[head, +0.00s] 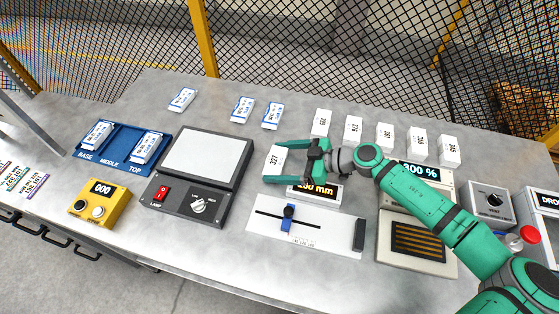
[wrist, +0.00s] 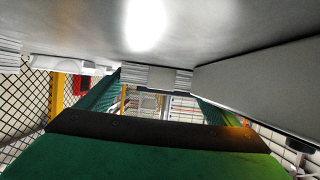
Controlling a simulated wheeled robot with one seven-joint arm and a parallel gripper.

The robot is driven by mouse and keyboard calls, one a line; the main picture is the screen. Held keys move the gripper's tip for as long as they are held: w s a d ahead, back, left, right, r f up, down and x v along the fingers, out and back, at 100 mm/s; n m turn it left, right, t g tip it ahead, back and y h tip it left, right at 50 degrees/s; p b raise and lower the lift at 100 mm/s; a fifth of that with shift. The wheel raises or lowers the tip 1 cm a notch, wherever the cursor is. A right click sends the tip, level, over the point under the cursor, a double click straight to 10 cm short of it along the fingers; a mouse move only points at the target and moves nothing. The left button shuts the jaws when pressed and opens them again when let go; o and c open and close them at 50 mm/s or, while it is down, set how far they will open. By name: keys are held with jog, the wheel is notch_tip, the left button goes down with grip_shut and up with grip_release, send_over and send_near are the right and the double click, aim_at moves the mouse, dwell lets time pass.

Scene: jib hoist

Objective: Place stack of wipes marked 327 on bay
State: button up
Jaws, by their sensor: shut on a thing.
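The white stack of wipes marked 327 (head: 275,157) is on or just above the grey bench, right of the panel box. My gripper (head: 278,162) reaches it from the right, with one green finger at its far end and one at its near end. The gripper is shut on it. In the wrist view the ribbed white side of the stack (wrist: 155,78) shows between the fingertips (wrist: 157,83). I cannot tell whether it touches the bench. I see no readable "bay" label. A blue tray (head: 117,160) at left reads BASE, MIDDLE, TOP, with blue-white packs on BASE and TOP.
Several white numbered stacks (head: 384,137) stand in a back row. Loose blue-white packs (head: 242,109) lie back left. A dark box with a white panel (head: 200,158) is close left of my gripper. A mm display (head: 314,193) and slider plate (head: 305,228) lie in front.

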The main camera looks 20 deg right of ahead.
jog(key=shift+f, duration=0.25)
